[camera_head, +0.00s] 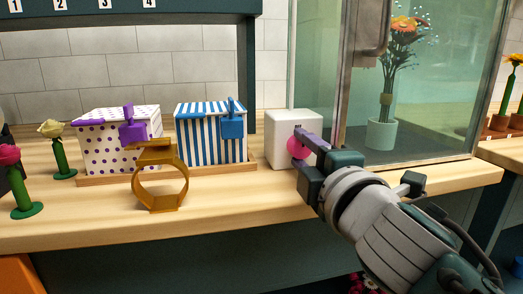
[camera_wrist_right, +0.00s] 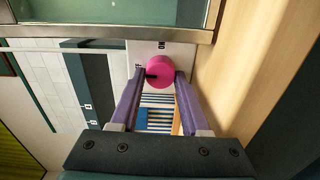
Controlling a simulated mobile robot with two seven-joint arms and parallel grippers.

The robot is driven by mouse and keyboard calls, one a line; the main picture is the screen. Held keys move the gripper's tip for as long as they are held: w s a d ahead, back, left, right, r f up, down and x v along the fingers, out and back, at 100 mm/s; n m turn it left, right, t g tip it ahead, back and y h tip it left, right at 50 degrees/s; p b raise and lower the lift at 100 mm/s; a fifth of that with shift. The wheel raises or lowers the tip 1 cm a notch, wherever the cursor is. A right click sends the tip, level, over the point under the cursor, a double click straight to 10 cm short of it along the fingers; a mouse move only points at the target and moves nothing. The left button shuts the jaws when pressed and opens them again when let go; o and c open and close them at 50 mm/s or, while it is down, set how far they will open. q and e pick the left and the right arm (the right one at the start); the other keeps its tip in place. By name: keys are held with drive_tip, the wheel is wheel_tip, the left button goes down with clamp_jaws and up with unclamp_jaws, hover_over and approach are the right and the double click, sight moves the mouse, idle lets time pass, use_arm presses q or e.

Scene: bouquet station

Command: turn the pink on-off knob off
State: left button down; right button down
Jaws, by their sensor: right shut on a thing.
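The pink knob (camera_head: 297,148) is on the front of a white box (camera_head: 283,124) on the wooden counter. My right gripper (camera_head: 302,152) is at the box's front, its purple fingers shut on the knob. In the right wrist view the round pink knob (camera_wrist_right: 160,72) sits between the two fingertips, one on each side. A dark mark on the knob points left in that view, toward lettering on the white plate (camera_wrist_right: 176,50); the lettering is partly hidden and reads ON at the top. My left gripper is out of view.
A glass case (camera_head: 420,125) with a potted bouquet (camera_head: 381,134) stands right of the box. A striped box (camera_head: 210,140), a dotted box (camera_head: 105,150) and a golden ring stand (camera_head: 160,178) are to the left. Flowers on green stands are at far left.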

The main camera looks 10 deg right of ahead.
drive_tip(key=shift+n, duration=0.3)
drive_tip(key=c, duration=0.7)
unclamp_jaws()
drive_tip(key=s+p, duration=0.1)
drive_tip(key=s, duration=0.9)
drive_tip(key=shift+d, duration=0.15)
